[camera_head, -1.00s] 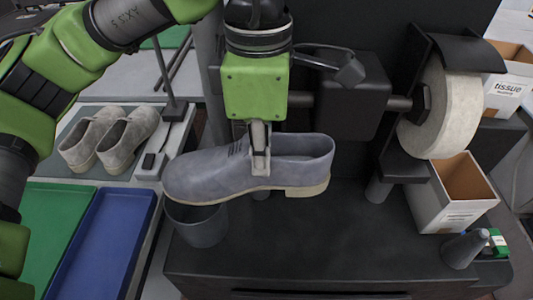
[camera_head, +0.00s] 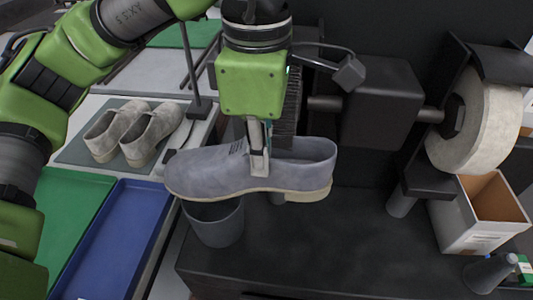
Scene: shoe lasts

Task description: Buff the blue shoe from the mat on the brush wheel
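The blue shoe (camera_head: 212,174) is a grey-blue low shoe with a pale sole, toe to the left. My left gripper (camera_head: 259,165) is shut on its side near the tongue and holds it above the dark bench. The brush wheel (camera_head: 292,105) shows only as a dark bristly edge behind my gripper, left of the dark motor housing (camera_head: 382,115); the rest is hidden. I cannot tell whether the shoe touches it. The mat (camera_head: 82,150) at the left bears two beige-grey shoes (camera_head: 138,132). My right gripper is not in view.
A pale wheel (camera_head: 480,120) sits on the machine's right end. A grey bin (camera_head: 215,224) stands below the shoe. An open carton (camera_head: 483,220) and a grey cone-shaped item (camera_head: 488,273) are at the right. Green (camera_head: 62,215) and blue (camera_head: 113,245) trays lie left. The bench front is clear.

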